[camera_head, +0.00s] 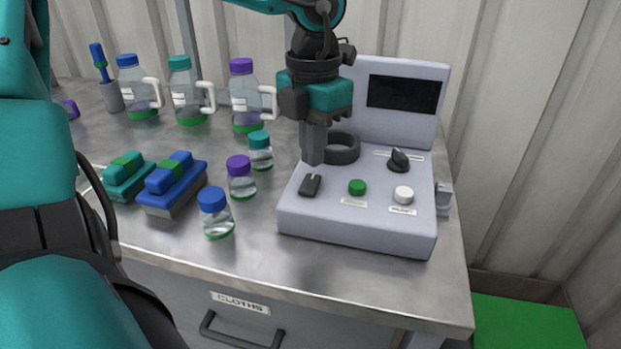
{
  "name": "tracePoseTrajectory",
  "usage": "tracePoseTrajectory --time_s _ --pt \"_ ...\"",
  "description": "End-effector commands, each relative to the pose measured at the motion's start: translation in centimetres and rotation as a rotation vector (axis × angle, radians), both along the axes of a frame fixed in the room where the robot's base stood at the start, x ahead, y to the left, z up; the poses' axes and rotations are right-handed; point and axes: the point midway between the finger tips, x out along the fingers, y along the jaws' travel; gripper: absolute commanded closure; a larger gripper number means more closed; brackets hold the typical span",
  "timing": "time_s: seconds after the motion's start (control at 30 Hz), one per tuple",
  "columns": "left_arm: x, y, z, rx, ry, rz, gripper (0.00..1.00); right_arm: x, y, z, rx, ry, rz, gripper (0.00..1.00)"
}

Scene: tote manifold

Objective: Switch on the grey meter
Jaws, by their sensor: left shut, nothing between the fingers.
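The grey meter (355,218) stands at the right end of the steel bench, with a dark, blank screen (403,92) on its upright back panel. Its sloped front carries a dark rocker switch (310,185), a green button (357,187), a white button (403,194), a black knob (398,160) and a dark ring (342,148). My left gripper (313,161) is shut and empty, pointing down just behind the rocker switch and beside the ring. I cannot tell whether its fingertips touch the meter. My right gripper is not in view.
Small capped jars (241,178) stand left of the meter, with brushes (173,183) further left. Handled bottles (189,92) line the back. A small grey part (444,197) sits at the meter's right side. The front bench strip (260,265) is clear.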

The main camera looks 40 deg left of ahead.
Motion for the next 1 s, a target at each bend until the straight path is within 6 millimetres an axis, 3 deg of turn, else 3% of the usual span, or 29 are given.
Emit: tracePoseTrajectory --time_s 0.5,1.0 --pt "0.1 0.0 4.3 0.001 -0.002 0.001 1.0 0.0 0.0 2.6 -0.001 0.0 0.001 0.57" --pt "0.0 0.0 4.4 0.0 -0.001 0.001 1.0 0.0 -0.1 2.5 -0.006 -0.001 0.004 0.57"
